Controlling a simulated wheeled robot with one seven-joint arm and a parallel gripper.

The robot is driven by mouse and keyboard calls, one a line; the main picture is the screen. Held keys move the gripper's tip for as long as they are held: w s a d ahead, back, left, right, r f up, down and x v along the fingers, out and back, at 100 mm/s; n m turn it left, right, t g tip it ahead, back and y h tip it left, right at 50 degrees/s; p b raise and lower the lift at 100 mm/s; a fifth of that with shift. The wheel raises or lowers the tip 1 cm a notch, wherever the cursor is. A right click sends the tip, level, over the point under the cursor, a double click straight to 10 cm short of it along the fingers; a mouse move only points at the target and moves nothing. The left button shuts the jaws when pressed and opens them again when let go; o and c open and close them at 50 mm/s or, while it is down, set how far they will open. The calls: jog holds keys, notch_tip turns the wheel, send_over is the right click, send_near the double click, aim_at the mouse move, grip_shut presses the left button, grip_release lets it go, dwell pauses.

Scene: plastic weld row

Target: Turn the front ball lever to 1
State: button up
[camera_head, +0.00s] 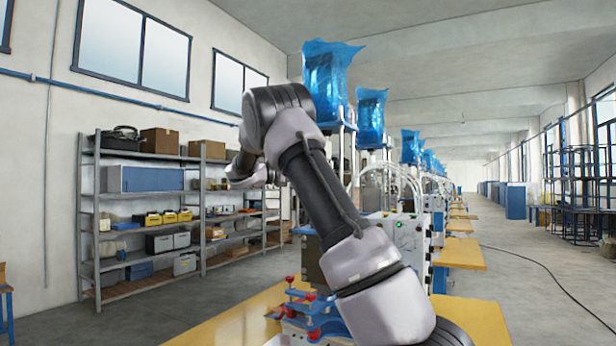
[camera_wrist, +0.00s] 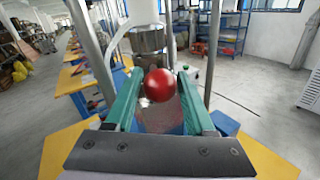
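A red ball (camera_wrist: 158,85), seemingly the knob of the ball lever, shows in the wrist view in front of a grey metal cylinder (camera_wrist: 148,40). My gripper (camera_wrist: 158,78) has two green fingers, spread apart, one on each side of the ball in the picture. Narrow gaps seem to show beside the ball; I cannot tell whether it lies between the fingertips or just beyond them. The lever's stem and any 1 mark cannot be made out. In the head view my arm covers part of the nearest machine, and my fingers cannot be made out.
In the head view a blue fixture with red knobs (camera_head: 310,304) sits on a yellow table (camera_head: 235,328). A control box (camera_head: 405,236) stands behind my arm. The right aisle is open, with a cable on the floor.

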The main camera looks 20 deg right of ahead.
jog(key=shift+o, duration=0.8)
jog(key=s+a, duration=0.1)
jog(key=a, duration=0.9)
jog(key=shift+a, duration=0.35)
